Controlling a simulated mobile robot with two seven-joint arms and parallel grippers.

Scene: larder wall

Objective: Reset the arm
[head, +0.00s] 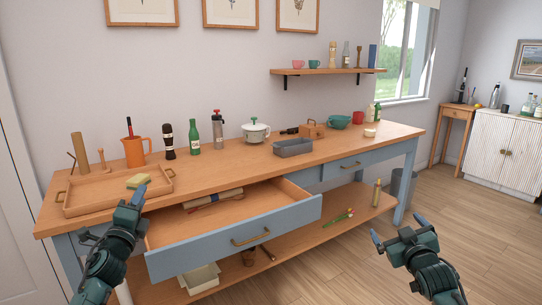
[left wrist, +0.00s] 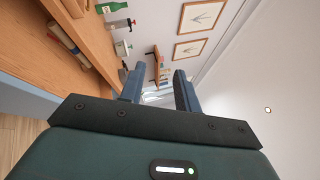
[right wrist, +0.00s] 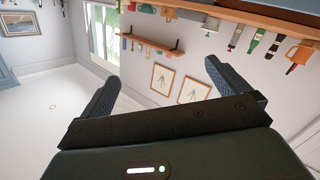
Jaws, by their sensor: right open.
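My left gripper (head: 134,198) is in front of the worktop's left end, near the wooden tray and the open drawer's left side. In the left wrist view (left wrist: 158,88) its two fingers stand apart with nothing held between them. My right gripper (head: 400,232) is over the floor, in front and to the right of the open drawer. In the right wrist view (right wrist: 165,88) its fingers are wide apart and empty. Neither gripper touches anything that I can see.
The blue drawer (head: 232,241) stands pulled out between my arms. The floor on the right is clear.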

